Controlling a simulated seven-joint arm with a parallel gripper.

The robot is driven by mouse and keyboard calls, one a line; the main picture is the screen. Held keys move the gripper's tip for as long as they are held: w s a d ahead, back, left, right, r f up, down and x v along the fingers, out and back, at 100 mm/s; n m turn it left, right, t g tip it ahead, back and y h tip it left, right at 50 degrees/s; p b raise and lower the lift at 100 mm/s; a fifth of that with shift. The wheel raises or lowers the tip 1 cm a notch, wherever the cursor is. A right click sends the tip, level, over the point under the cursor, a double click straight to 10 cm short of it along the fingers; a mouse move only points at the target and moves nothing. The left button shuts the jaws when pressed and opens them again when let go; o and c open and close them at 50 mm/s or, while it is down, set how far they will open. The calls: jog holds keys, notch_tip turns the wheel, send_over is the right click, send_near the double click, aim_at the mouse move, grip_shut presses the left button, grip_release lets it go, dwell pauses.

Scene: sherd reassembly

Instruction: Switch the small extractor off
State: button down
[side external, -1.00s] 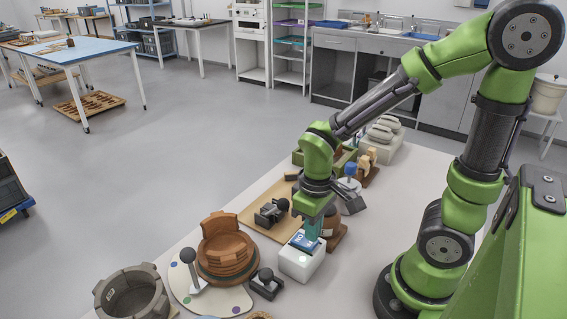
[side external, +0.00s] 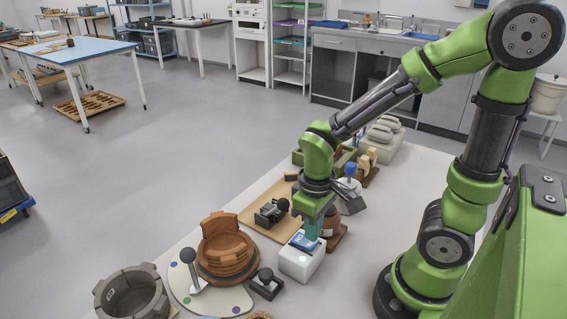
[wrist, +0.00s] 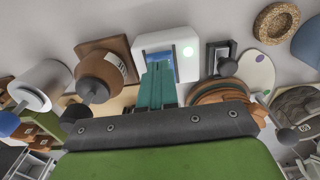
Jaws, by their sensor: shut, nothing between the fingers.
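The small extractor, a white box (side external: 298,265) with a blue panel on top, stands on the pale table below my gripper. The wrist view also shows the white box (wrist: 184,70), with a round green light on its face and the blue panel partly hidden by my fingers. My gripper (side external: 312,237) points down with its teal fingers together and empty. Its tips are over the blue panel, at or very close to it; I cannot tell whether they touch. The wrist view shows the fingers (wrist: 158,68) reaching the panel's edge.
A brown stacked pot (side external: 228,250), a palette with a black-knobbed lever (side external: 190,270) and a small black clamp (side external: 266,284) stand left of the box. A brown jar (wrist: 103,72) stands close on its other side. A grey ring-shaped vessel (side external: 132,295) is at the front left.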

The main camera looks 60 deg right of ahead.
aim_at(311, 243)
jog(key=shift+f, duration=0.95)
dwell(0.9)
jog(key=shift+r, duration=3.05)
notch_tip(311, 243, up, 11)
jog(key=m+t+y, duration=0.2)
jog(key=m+t, duration=0.2)
jog(key=t, duration=0.3)
jog(key=shift+w+a, duration=0.15)
jog(key=shift+a, duration=0.15)
